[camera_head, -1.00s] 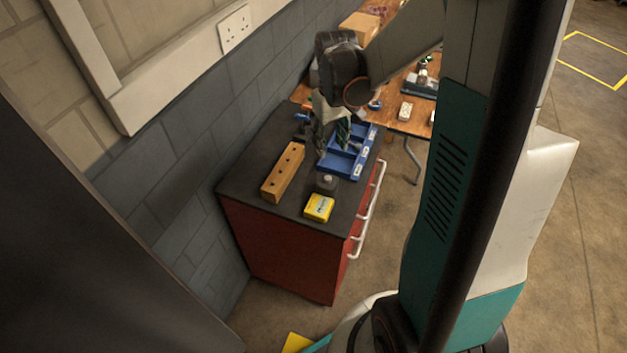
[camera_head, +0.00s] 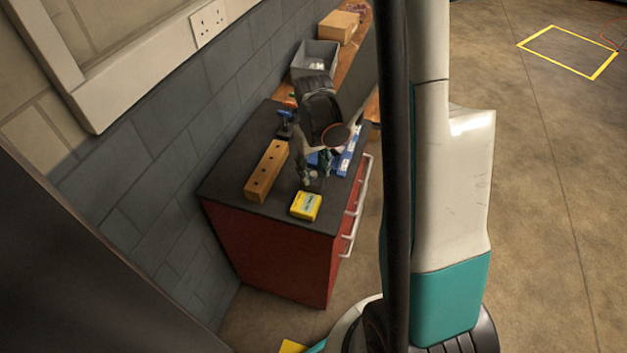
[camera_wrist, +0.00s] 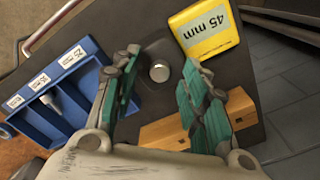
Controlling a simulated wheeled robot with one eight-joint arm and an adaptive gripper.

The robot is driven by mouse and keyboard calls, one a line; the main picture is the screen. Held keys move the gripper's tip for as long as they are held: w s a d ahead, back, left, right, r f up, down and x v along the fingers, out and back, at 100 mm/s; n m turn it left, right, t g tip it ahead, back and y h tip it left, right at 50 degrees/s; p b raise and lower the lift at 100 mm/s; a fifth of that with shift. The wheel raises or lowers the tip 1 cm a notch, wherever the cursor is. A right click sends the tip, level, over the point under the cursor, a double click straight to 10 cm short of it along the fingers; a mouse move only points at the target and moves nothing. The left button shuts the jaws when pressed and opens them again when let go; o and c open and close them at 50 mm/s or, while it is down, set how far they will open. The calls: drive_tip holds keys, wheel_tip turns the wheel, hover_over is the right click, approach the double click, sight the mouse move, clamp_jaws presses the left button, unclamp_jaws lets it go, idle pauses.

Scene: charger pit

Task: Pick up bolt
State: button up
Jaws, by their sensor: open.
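A round silver head, which looks like the bolt's (camera_wrist: 159,72), sits on a dark mount on the cabinet top in the wrist view. Another small silver bolt-like piece (camera_wrist: 50,103) lies in a compartment of the blue tray (camera_wrist: 40,125). My gripper (camera_wrist: 160,62) is open, with green-padded fingers on either side of the round head and nothing clearly held. I cannot tell whether the pads touch it. In the head view my gripper (camera_head: 314,175) is low over the cabinet top and hides most of the mount and part of the tray.
A wooden block with holes (camera_head: 266,172) lies left of my gripper, and a yellow box marked 45 mm (camera_head: 306,206) lies in front. A blue tool (camera_head: 285,122) stands behind. The black-topped red cabinet (camera_head: 225,185) is beside the wall. A grey bin (camera_head: 316,50) is beyond.

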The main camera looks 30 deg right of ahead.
sight(314, 173)
drive_tip(key=shift+f, duration=0.35)
clamp_jaws()
drive_tip(key=shift+r, duration=0.1)
wheel_tip(314, 173, up, 20)
drive_tip(key=p, duration=0.6)
